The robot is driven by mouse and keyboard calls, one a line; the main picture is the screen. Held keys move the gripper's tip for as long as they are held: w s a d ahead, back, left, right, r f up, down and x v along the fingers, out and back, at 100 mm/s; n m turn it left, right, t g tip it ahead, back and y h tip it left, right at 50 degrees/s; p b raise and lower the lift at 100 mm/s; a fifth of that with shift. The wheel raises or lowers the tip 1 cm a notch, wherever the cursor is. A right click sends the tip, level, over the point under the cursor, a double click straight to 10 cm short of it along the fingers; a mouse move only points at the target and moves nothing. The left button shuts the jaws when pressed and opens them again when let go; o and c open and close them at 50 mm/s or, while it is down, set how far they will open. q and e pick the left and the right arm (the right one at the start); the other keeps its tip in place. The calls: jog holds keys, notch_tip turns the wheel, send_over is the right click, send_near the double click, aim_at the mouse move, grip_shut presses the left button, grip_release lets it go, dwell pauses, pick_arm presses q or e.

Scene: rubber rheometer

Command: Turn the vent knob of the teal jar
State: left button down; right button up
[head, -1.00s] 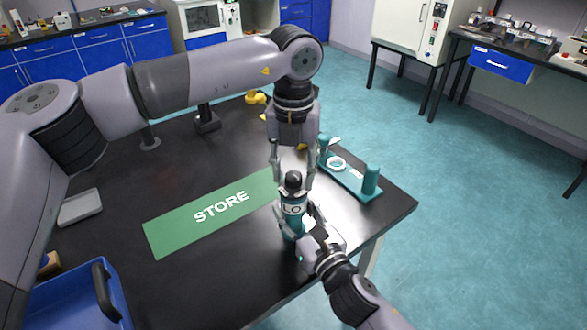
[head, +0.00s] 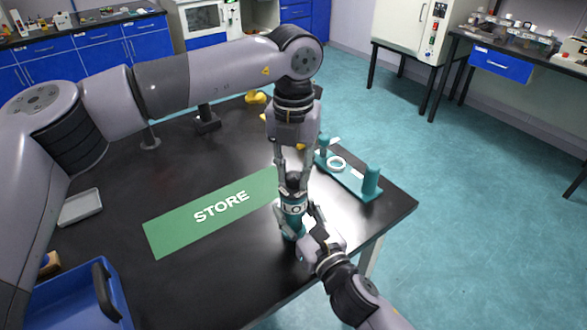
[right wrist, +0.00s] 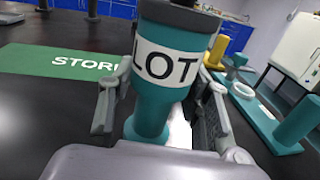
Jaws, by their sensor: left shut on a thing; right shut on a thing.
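The teal jar (head: 293,222) stands upright on the black table with a white band lettered in black. In the right wrist view the jar (right wrist: 165,75) fills the middle, its band reading "LOT". My right gripper (head: 296,228) is shut around the jar's lower body; its fingers also show on both sides in the right wrist view (right wrist: 163,110). My left gripper (head: 293,174) comes straight down from above and is shut on the dark vent knob (head: 293,181) at the jar's top. The fingers partly cover the knob.
A green STORE mat (head: 210,217) lies left of the jar. A teal stand (head: 350,182) with a white ring and posts is behind and right. A blue crate (head: 70,300) and a grey tray (head: 80,207) are at the left. The table's right edge is close to the jar.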

aim_at(294, 175)
pick_arm(q)
jog(key=m, duration=0.8)
jog(key=shift+m, duration=0.3)
jog(key=m, duration=0.4)
jog(key=shift+m, duration=2.1)
pick_arm(e)
jog(key=shift+f, duration=0.1)
pick_arm(q)
jog(key=c, duration=1.2)
grip_release()
jog(key=shift+c, duration=0.2)
notch_tip(294, 175, up, 12)
